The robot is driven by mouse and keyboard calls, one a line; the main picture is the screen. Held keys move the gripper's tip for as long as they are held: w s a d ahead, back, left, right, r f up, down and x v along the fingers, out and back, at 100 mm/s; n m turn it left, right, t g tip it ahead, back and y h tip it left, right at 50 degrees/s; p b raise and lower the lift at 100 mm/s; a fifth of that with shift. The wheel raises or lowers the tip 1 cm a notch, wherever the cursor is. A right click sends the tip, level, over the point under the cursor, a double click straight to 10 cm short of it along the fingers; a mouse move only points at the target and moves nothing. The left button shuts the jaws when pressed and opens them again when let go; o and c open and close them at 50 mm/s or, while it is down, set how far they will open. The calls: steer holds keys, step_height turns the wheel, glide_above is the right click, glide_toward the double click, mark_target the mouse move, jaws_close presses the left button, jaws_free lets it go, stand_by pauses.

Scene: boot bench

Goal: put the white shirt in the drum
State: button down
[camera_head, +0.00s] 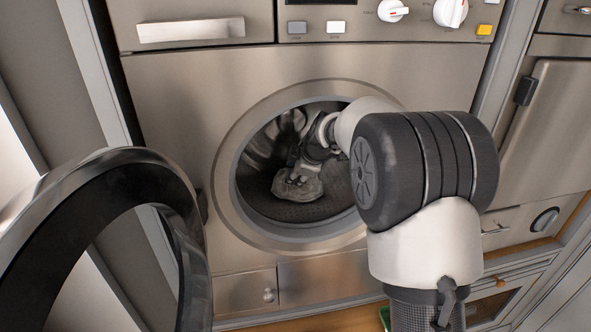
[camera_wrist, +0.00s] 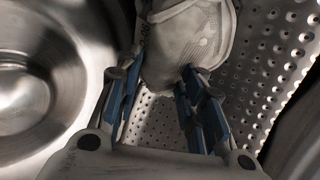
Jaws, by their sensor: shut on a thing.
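The white shirt (camera_head: 298,184) is a crumpled pale bundle inside the drum (camera_head: 262,160) of the washing machine. In the wrist view the shirt (camera_wrist: 186,45) fills the top middle, between and beyond the blue-padded fingers. My gripper (camera_wrist: 155,85) is shut on the shirt; in the head view my gripper (camera_head: 300,166) reaches through the round opening. The perforated drum wall (camera_wrist: 275,60) shows behind the shirt. I cannot tell whether the shirt touches the drum floor. My arm hides the right part of the opening.
The round door (camera_head: 120,180) stands open at the left. The metal rim (camera_head: 228,190) surrounds the opening close to my arm. Control knobs (camera_head: 450,12) and a drawer (camera_head: 190,30) are above. Cabinets (camera_head: 560,130) stand at the right.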

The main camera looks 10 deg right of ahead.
steer(key=c, duration=1.1)
jaws_free()
steer(key=shift+o, duration=0.2)
steer(key=shift+s+r, duration=0.2)
steer(key=shift+r, duration=0.15)
steer(key=s+d, duration=0.1)
steer(key=s, duration=0.3)
steer(key=s+d+b, duration=0.1)
steer(key=s, duration=0.3)
steer(key=s+d+b, duration=0.1)
steer(key=s, duration=0.3)
steer(key=shift+s+r, duration=0.1)
steer(key=shift+r, duration=0.05)
steer(key=s+a+r+m+g, duration=0.1)
steer(key=s+a+r+m, duration=0.15)
steer(key=s, duration=0.45)
steer(key=s+a+r+m+g, duration=0.1)
steer(key=s+a+r+m, duration=0.15)
steer(key=s, duration=0.55)
steer(key=s+d+f+m+h, duration=0.1)
steer(key=s+f+m, duration=0.1)
steer(key=s+m, duration=0.3)
steer(key=s+f+m+g+h, duration=0.1)
steer(key=s+m, duration=0.3)
steer(key=s, duration=0.9)
steer(key=shift+s+d+f+m, duration=0.15)
steer(key=shift+d+f+m, duration=0.2)
steer(key=shift+d+m, duration=0.05)
